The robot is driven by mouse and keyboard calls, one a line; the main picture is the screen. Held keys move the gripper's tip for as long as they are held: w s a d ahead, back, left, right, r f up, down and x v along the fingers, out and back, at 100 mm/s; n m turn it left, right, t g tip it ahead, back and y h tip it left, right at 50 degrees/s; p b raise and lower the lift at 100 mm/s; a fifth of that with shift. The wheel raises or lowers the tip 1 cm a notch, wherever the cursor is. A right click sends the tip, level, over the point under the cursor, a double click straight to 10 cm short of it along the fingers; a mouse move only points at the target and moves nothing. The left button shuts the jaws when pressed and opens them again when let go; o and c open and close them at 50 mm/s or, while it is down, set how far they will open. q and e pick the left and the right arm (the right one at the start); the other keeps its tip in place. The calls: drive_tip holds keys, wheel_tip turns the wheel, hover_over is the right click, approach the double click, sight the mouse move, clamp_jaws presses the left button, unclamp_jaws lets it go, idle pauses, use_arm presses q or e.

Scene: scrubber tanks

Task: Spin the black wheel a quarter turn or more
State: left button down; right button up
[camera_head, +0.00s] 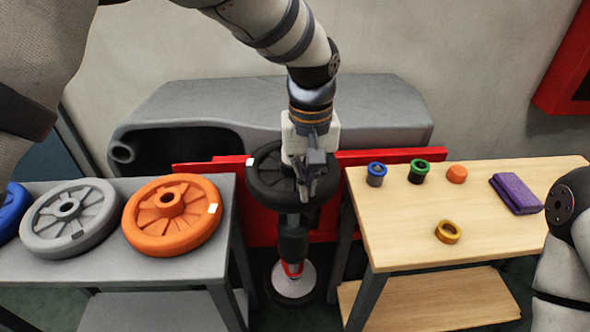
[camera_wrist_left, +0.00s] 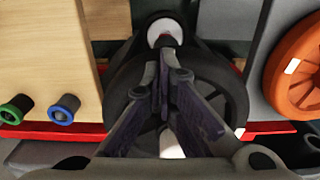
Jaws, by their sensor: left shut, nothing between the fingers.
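The black wheel (camera_head: 268,184) lies flat on an upright post between the two tables, with a small white mark on its left rim in the head view. It also shows in the left wrist view (camera_wrist_left: 227,91), with the white mark at its lower right. My left gripper (camera_head: 305,194) is over the wheel's right part, pointing down, with its fingers together and nothing held. In the left wrist view the fingertips (camera_wrist_left: 163,75) overlap the wheel; I cannot tell whether they touch it. My right gripper is out of view.
A grey table (camera_head: 17,260) at left holds an orange wheel (camera_head: 148,232), a grey wheel (camera_head: 48,233) and a blue wheel (camera_head: 10,222). A wooden table (camera_head: 395,236) at right holds several coloured rings and a purple cloth (camera_head: 516,192). A red panel (camera_head: 363,158) stands behind.

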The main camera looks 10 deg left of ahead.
use_arm(q)
drive_tip(key=shift+d+f, duration=0.1)
drive_tip(key=shift+d, duration=0.15)
drive_tip(key=shift+w+d+f+b, duration=0.3)
drive_tip(key=shift+w+d+b, duration=0.15)
drive_tip(key=shift+w+d, duration=0.25)
drive_tip(key=shift+w+d+r, duration=0.1)
drive_tip(key=shift+d+r, duration=0.05)
drive_tip(key=shift+r, duration=0.45)
wheel_tip(320, 180, up, 7)
drive_tip(key=shift+f+p, duration=0.2)
drive_tip(key=shift+p, duration=0.5)
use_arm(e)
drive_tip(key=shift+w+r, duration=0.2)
